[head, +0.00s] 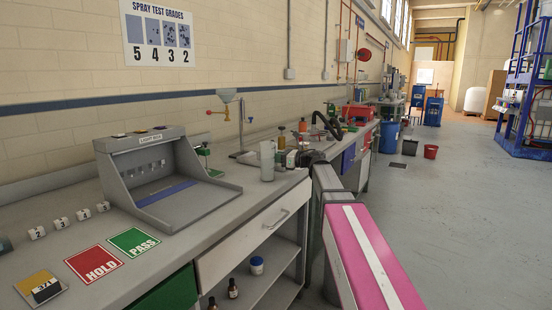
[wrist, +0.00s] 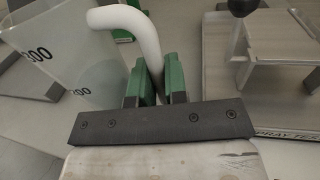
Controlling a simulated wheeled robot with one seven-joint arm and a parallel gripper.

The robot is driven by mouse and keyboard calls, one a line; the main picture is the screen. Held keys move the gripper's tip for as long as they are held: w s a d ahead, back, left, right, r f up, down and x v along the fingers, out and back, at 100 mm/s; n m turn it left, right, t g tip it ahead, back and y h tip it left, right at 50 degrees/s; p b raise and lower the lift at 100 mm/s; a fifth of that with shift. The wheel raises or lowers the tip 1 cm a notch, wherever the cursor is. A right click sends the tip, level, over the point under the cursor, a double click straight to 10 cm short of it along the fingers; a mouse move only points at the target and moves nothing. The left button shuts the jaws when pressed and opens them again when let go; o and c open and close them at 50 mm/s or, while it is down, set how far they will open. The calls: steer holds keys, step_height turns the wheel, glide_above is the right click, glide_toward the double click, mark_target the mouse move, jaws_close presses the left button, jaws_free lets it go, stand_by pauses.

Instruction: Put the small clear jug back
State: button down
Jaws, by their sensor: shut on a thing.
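The small clear jug (head: 267,163) is upright near the front edge of the bench in the head view. Close up in the wrist view, the jug (wrist: 65,55) is at the upper left, with dark volume marks on its wall and a thick white curved handle. My gripper (wrist: 160,82) has its two green fingers shut on that handle, one on each side. In the head view my gripper (head: 291,158) is just right of the jug, partly hidden among bench items. I cannot tell whether the jug's base touches the bench.
The spray test stand with a funnel (head: 226,96) is behind the jug; its labelled metal base (wrist: 270,75) is right in the wrist view. A grey light box (head: 160,170) stands left. HOLD (head: 95,263) and PASS (head: 134,242) mats lie nearer. Bottles crowd the bench beyond.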

steer(key=shift+f, duration=0.1)
steer(key=c, duration=1.1)
jaws_free()
steer(key=shift+c, duration=0.2)
steer(key=shift+s+d, duration=0.1)
steer(key=shift+d, duration=0.1)
steer(key=v, duration=1.1)
steer(key=shift+d, duration=0.3)
